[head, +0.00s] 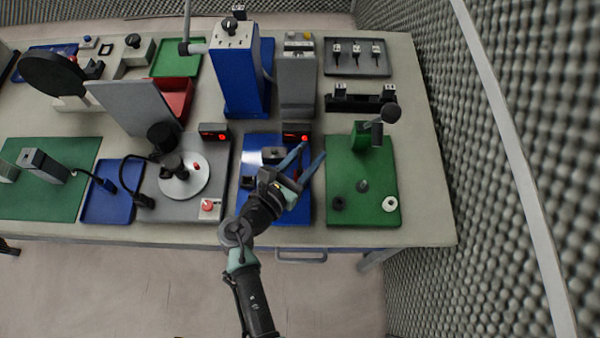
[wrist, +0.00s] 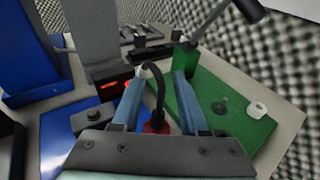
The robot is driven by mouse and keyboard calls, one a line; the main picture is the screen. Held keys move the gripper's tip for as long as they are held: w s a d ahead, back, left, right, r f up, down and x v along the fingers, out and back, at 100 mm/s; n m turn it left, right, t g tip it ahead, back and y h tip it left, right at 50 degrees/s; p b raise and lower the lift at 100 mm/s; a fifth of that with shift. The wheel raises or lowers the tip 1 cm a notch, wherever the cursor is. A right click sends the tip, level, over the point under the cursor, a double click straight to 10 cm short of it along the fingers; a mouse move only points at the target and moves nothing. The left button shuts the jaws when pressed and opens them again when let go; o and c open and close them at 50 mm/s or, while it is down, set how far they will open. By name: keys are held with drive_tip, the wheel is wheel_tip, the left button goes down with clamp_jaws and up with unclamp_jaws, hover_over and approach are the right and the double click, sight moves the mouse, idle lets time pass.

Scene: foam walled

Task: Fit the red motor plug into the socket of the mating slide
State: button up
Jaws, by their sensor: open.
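My gripper (head: 312,152) is open above the right side of a blue plate (head: 245,205). In the wrist view its two blue fingers (wrist: 161,78) stand apart. A red plug (wrist: 156,127) with a black cable arching upward shows between them, low in the picture and partly hidden by the gripper body. I cannot tell whether the fingers touch it. In the head view only a bit of red shows beside the gripper. A dark block with a grey top (head: 273,155) on the blue plate may be the mating slide; it also shows in the wrist view (wrist: 112,119). Its socket cannot be made out.
A box with a red display (head: 297,132) stands behind the blue plate. A tall blue machine (head: 238,80) stands behind. A turntable station (head: 185,180) is on the left.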

clamp_jaws()
idle(1.4)
